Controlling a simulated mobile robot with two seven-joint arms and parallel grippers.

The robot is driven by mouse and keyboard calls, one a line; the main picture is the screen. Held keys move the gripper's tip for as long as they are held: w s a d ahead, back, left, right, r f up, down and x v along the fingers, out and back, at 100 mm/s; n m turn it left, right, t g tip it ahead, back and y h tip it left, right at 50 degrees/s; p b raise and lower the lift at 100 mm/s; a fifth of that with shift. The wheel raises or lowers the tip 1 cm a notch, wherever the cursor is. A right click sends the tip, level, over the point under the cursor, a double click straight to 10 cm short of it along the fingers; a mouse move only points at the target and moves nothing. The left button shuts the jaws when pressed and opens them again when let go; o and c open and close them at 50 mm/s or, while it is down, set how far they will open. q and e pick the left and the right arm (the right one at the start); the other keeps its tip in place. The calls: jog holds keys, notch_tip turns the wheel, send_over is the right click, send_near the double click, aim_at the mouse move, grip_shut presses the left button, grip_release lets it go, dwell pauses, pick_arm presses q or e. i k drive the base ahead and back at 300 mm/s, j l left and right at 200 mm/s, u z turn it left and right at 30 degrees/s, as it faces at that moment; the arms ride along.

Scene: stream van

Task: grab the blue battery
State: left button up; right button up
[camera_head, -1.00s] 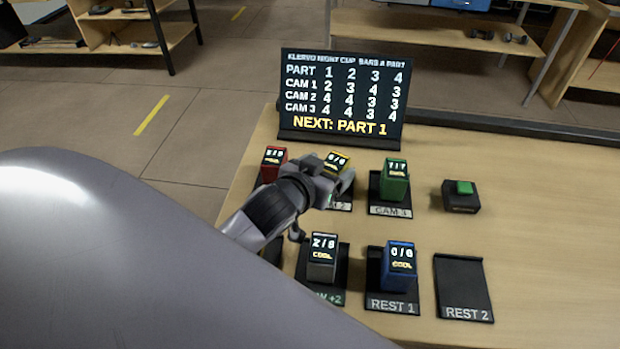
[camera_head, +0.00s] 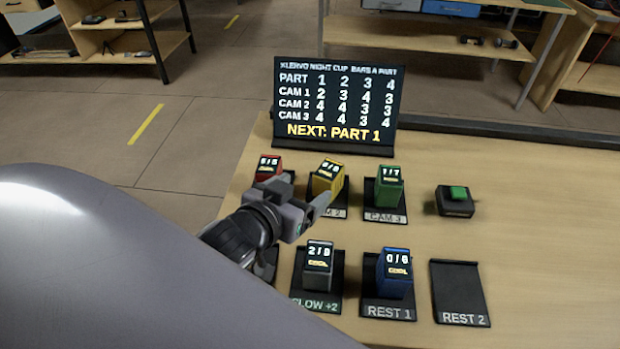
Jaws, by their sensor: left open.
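The blue battery (camera_head: 395,278) stands upright on the pad labelled REST 1 (camera_head: 390,312), at the front of the table. Its screen reads 0/6 and COOL. My left gripper (camera_head: 322,205) is open and empty. It is up and to the left of the blue battery, in front of the yellow battery (camera_head: 327,180) and apart from the blue one. My right gripper does not show.
A grey battery (camera_head: 318,266) stands left of the blue one on the SLOW +2 pad. Red (camera_head: 269,166) and green (camera_head: 389,187) batteries stand behind. A black box with a green button (camera_head: 457,194) is at right. The REST 2 pad (camera_head: 458,285) is empty.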

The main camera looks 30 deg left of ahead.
aim_at(393, 271)
jog(key=k+l, duration=0.1)
jog(key=k, duration=0.9)
